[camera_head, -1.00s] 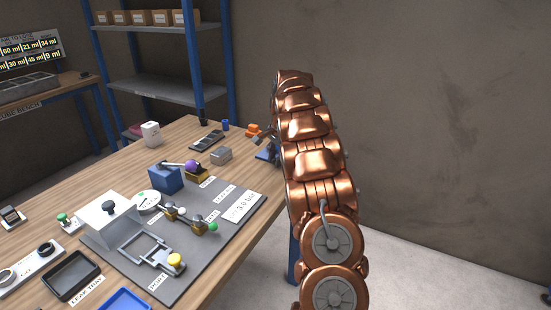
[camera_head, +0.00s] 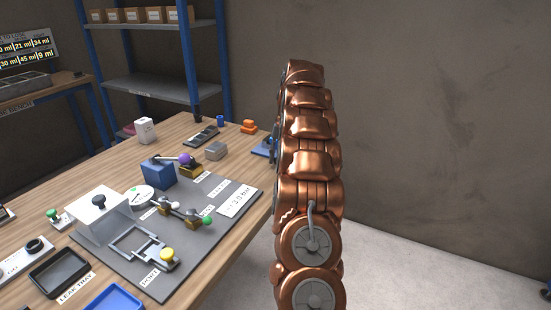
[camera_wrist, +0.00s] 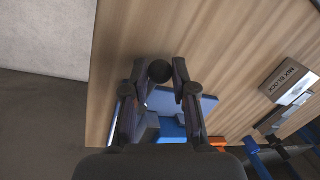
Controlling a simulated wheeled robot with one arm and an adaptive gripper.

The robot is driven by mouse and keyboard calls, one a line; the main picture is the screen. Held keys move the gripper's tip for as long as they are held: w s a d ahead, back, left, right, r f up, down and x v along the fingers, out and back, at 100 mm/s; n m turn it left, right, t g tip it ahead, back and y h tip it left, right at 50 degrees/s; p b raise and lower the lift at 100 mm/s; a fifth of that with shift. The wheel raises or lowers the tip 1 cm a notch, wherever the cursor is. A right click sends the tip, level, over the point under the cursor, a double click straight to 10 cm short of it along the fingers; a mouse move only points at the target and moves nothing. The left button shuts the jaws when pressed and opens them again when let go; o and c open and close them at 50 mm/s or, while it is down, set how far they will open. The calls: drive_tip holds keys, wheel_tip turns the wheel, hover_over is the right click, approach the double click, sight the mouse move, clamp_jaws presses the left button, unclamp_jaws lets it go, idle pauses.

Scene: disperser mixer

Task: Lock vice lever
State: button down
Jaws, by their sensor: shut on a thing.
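In the wrist view, my gripper (camera_wrist: 158,66) has its two dark fingers on either side of a round black knob (camera_wrist: 160,72), which I take to be the end of the vice lever. My gripper is shut on this knob. The blue vice (camera_wrist: 172,128) lies just below it in the picture, with grey parts, partly covered by my fingers. In the head view the vice (camera_head: 262,148) shows only as a blue piece at the bench's right edge, mostly behind my copper arm. The lever's shaft and its angle cannot be made out.
A block labelled MIX BLOCK (camera_wrist: 290,82) lies to the right in the wrist view. An orange object (camera_head: 249,127) stands near the vice. The grey mat (camera_head: 190,240) holds valves, knobs and a clamp frame. The wooden bench top (camera_wrist: 220,40) around the vice is mostly bare.

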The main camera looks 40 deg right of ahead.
drive_tip(key=shift+s+d+n, duration=0.1)
drive_tip(key=shift+s+n, duration=0.25)
drive_tip(key=shift+n, duration=0.65)
drive_tip(key=shift+r, duration=0.1)
drive_tip(key=c, duration=1)
unclamp_jaws()
drive_tip(key=shift+o, duration=0.2)
